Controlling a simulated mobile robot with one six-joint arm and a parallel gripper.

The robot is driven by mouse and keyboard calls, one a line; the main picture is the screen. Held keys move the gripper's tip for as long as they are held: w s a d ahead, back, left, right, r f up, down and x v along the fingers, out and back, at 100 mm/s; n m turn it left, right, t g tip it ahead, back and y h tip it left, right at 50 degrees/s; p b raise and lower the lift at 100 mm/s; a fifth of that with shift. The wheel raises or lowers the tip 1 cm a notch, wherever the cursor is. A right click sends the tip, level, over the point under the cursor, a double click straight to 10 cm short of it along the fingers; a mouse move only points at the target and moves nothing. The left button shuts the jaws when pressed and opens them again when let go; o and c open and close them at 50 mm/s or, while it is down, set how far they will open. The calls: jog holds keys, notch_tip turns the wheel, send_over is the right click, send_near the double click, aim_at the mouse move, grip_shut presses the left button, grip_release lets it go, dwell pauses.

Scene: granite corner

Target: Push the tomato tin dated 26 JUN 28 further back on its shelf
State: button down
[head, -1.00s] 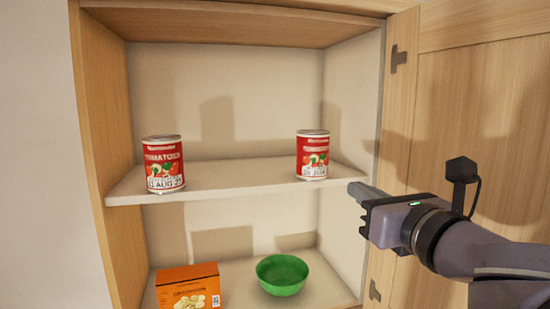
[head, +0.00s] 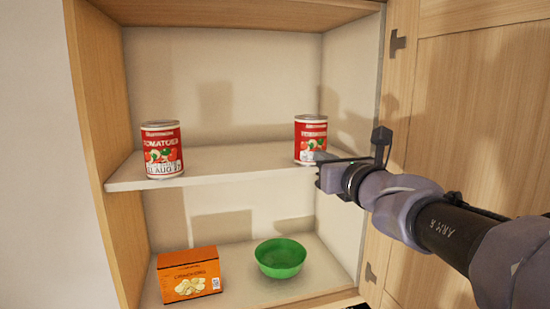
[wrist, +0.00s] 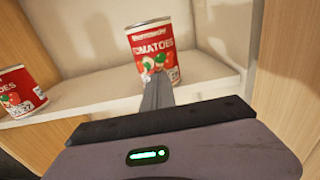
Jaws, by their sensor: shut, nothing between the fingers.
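The right red tomato tin (head: 310,134) stands upright near the front of the upper shelf, at its right end. An earlier head frame shows JUN in its date; its date is now partly covered by my gripper. My gripper (head: 322,157) is shut and empty, at the lower right front of this tin. In the wrist view the fingertips (wrist: 158,80) overlap the lower front of the tin (wrist: 150,45); I cannot tell whether they touch it. A second tomato tin (head: 162,148), dated in AUG, stands upright at the shelf's left; it also shows in the wrist view (wrist: 18,92).
The upper shelf (head: 235,165) is bare between the tins and behind them. On the lower shelf stand an orange box (head: 188,262) and a green bowl (head: 280,262). The open cupboard door (head: 480,100) is on the right, close to my arm.

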aim_at(308, 149)
jog(key=w, duration=0.3)
jog(key=w+a, duration=0.1)
jog(key=w, duration=0.2)
jog(key=w+a+b, duration=0.1)
jog(key=w, duration=0.2)
jog(key=shift+w, duration=0.25)
jog(key=shift+s+d, duration=0.1)
jog(key=shift+d, duration=0.1)
